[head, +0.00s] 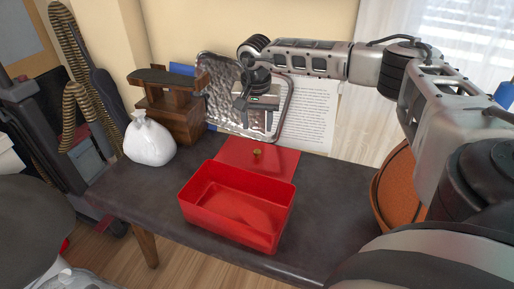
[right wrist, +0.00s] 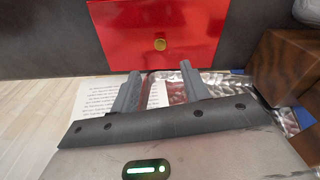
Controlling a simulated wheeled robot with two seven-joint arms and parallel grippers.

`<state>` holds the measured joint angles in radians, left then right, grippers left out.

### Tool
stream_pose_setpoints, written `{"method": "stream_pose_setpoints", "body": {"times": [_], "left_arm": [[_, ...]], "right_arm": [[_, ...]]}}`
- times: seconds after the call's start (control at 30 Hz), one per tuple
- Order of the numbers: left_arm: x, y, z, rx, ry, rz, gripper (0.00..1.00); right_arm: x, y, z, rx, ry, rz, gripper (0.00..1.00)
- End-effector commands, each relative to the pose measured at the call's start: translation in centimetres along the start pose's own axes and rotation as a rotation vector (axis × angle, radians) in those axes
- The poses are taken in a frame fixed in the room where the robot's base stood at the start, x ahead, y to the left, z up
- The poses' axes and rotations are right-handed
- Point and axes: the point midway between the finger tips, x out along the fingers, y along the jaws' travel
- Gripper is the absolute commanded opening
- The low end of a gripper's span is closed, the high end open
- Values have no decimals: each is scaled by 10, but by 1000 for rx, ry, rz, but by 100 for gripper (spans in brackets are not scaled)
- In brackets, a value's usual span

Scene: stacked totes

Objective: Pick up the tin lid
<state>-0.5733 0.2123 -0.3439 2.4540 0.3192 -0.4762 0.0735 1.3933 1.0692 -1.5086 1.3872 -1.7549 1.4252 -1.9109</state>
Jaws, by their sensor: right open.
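The tin lid (head: 276,166) is a flat red panel with a small brass knob (head: 257,153). It lies on the dark table behind the open red tin (head: 237,205), whose inside looks empty. The lid also shows in the right wrist view (right wrist: 190,30), beyond the fingertips, with its knob (right wrist: 160,44) roughly in line with the gap between them. My right gripper (head: 240,108) is open and empty. It is above and behind the lid, in front of a shiny metal tray, and apart from the lid. Its two fingers show in the right wrist view (right wrist: 160,82). My left gripper is not in view.
The hammered metal tray (head: 287,104) and a printed sheet (head: 312,110) stand at the table's back. A white bag (head: 149,143) and a wooden object (head: 168,102) stand at the left. A round brown item (head: 390,190) is at the right. The dark table (head: 335,195) is clear right of the tin.

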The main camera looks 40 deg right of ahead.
Motion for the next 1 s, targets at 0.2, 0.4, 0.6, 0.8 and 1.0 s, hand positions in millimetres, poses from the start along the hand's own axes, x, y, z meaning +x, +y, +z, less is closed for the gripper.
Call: {"method": "stream_pose_setpoints", "body": {"times": [0.2, 0.4, 0.6, 0.8, 1.0], "left_arm": [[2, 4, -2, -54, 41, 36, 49], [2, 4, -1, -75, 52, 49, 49], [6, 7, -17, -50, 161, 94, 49], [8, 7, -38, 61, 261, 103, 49], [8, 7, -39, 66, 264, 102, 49]], "right_arm": [[40, -1, 1, -1, -2, -1, 46], [52, -1, 2, -1, -2, -3, 46], [84, -2, 7, 0, -1, -2, 46], [98, -2, 6, 0, -2, -3, 46], [97, -2, 6, 0, -2, -4, 46]]}}
